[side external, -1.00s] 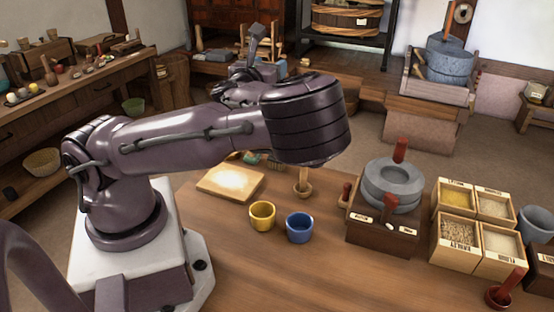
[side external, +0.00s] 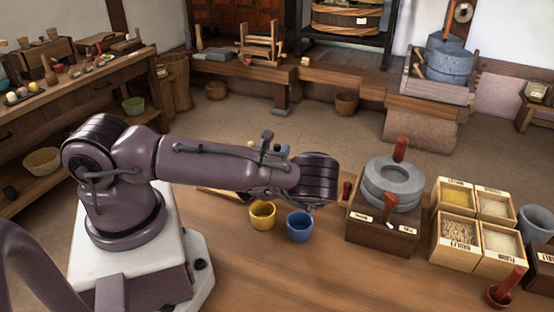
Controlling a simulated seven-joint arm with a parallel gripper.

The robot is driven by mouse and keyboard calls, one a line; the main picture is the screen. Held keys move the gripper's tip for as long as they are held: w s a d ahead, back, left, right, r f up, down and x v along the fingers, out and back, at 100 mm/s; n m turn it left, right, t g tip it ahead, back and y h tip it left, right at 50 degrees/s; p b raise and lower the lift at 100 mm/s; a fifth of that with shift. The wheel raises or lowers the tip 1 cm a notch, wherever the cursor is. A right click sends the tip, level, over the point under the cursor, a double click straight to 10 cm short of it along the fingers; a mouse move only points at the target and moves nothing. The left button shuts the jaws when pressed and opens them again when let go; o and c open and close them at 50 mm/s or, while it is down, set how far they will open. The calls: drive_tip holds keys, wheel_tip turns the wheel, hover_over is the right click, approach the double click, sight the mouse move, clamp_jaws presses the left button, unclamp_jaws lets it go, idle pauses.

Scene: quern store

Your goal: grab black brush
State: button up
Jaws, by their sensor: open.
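I cannot make out a black brush in the side view; my arm hides part of the table behind it. My gripper cannot be seen, as it is hidden behind my own arm, which reaches low across the table behind the two cups. Small blue and yellowish bits show just above my arm, too small to identify.
A yellow cup (side external: 262,215) and a blue cup (side external: 300,227) stand in front of my arm. A stone quern (side external: 392,184) on a wooden base stands to their right. Grain boxes (side external: 455,243) and a red-handled tool (side external: 507,286) are farther right. The table front is clear.

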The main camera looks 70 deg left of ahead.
sight(276, 147)
drive_tip(key=x, duration=0.3)
drive_tip(key=shift+w+a+r, duration=0.1)
drive_tip(key=shift+w+a, duration=0.05)
drive_tip(key=shift+a, duration=0.05)
clamp_jaws()
drive_tip(key=shift+r, duration=0.1)
